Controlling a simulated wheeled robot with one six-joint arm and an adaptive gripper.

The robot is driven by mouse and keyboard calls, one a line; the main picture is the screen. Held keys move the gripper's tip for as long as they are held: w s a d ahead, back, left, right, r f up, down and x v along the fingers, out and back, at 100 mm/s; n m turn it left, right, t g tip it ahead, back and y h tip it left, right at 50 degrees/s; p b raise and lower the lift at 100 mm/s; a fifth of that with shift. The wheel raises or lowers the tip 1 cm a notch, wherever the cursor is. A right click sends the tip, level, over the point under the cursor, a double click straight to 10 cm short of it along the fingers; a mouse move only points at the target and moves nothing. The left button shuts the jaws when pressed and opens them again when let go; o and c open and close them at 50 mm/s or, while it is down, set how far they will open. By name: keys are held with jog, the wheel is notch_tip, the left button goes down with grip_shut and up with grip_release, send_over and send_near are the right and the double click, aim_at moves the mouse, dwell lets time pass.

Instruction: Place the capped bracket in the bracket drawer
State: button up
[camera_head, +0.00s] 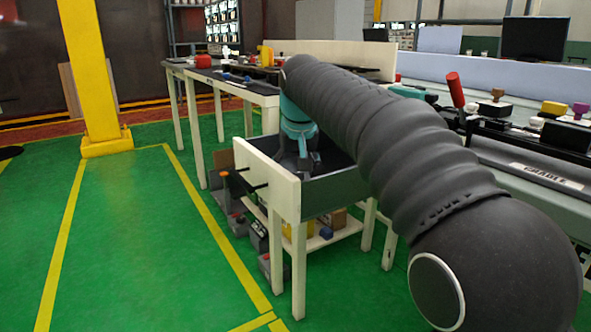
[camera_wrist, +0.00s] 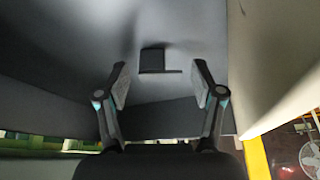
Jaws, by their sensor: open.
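A small black bracket (camera_wrist: 153,61) with a flat foot lies on the grey floor of the open drawer in the wrist view. I cannot make out a cap on it. My gripper (camera_wrist: 160,85) is open, with its fingers apart and nothing between the pads; the bracket shows beyond the fingertips, roughly centred between them, and not held. In the head view the drawer (camera_head: 265,180) has a white front with dark handles and a dark inside. My gripper (camera_head: 298,160) points down into it; its fingertips and the bracket are mostly hidden there.
A lower shelf (camera_head: 322,240) under the drawer holds bins and boxes. A workbench (camera_head: 480,140) with tools and a red-handled item (camera_head: 455,90) runs along the right. A yellow post (camera_head: 92,70) stands left. The green floor (camera_head: 130,230) in front is clear.

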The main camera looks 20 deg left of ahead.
jog(key=shift+r, duration=0.15)
jog(key=p+v, duration=0.3)
jog(key=v, duration=0.9)
